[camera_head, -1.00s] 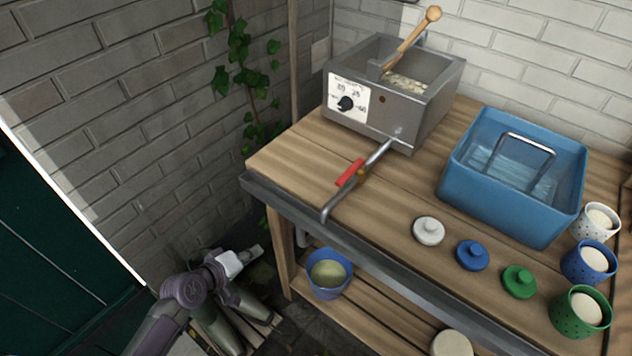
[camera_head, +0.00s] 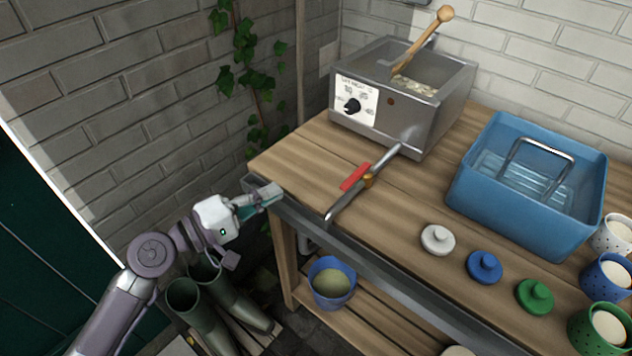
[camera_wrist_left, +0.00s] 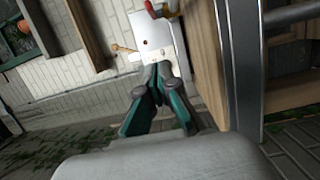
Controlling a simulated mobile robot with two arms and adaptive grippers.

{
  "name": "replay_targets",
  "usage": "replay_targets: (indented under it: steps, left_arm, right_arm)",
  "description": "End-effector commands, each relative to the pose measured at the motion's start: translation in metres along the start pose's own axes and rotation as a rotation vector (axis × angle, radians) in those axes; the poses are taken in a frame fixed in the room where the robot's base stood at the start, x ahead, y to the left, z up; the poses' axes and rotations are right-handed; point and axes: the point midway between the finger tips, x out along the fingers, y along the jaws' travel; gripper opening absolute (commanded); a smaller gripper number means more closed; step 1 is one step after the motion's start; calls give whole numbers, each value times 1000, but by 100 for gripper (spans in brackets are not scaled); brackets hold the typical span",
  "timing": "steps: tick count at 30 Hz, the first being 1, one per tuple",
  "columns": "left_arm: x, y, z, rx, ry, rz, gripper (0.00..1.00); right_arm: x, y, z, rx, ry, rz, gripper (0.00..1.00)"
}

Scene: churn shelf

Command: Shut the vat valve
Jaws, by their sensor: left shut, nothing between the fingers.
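The steel vat (camera_head: 401,92) stands at the back of the wooden bench. Its outlet pipe runs from the vat's front toward the bench's front edge. The vat valve's red handle (camera_head: 355,176) lies along the pipe, by a brass fitting (camera_head: 368,181). My left gripper (camera_head: 268,194) is shut and empty at the bench's front left corner, apart from the valve and to its left. In the left wrist view the shut fingers (camera_wrist_left: 159,85) point toward the vat (camera_wrist_left: 152,38), and a bit of the red handle (camera_wrist_left: 152,9) shows at the top. My right gripper is not in view.
A blue tub (camera_head: 525,185) stands on the bench at right. White (camera_head: 437,240), blue (camera_head: 485,267) and green (camera_head: 535,296) lids lie before it, with cups at far right. A bucket (camera_head: 331,283) sits on the lower shelf. Green boots (camera_head: 205,318) stand under my left arm.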

Motion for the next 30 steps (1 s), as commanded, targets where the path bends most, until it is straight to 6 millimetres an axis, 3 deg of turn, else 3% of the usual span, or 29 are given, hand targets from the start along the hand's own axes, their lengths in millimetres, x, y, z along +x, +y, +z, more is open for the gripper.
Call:
replay_targets:
  steps: [5, 17, 24, 30]
  left_arm:
    - [21, 4, 0, 0, 0, 4, 0]
    - [103, 3, 3, -2, -2, 1, 0]
    - [106, 1, 34, -1, 0, -2, 0]
    - [108, 0, 39, 1, 0, -1, 0]
  right_arm:
    - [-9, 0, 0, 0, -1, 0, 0]
    - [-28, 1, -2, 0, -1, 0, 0]
    - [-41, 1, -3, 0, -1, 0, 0]
    - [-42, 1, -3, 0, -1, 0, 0]
